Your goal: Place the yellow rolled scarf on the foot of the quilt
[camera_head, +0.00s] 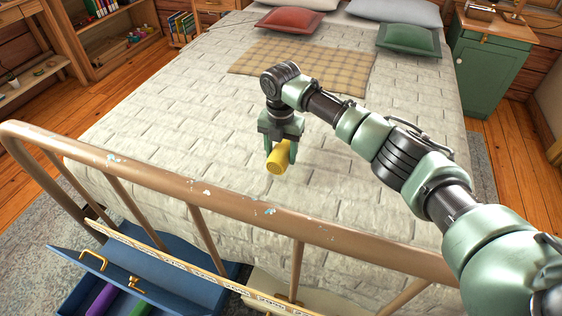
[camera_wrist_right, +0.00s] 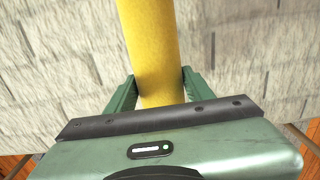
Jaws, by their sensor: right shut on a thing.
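The yellow rolled scarf (camera_head: 276,163) is in my right gripper (camera_head: 281,150), whose fingers are shut on its sides. It hangs over the foot end of the pale quilt (camera_head: 190,115), just behind the bed's metal foot rail. In the right wrist view the scarf (camera_wrist_right: 152,45) runs up and away between the two green fingers (camera_wrist_right: 156,88), with quilt below it. I cannot tell whether the scarf touches the quilt. My left gripper is not in view.
The brown metal foot rail (camera_head: 225,217) crosses in front of the quilt. A blue open box (camera_head: 175,282) with rolled items stands below it. A plaid blanket (camera_head: 290,66), a red pillow (camera_head: 290,20) and a green pillow (camera_head: 408,40) lie farther back. The quilt around the scarf is clear.

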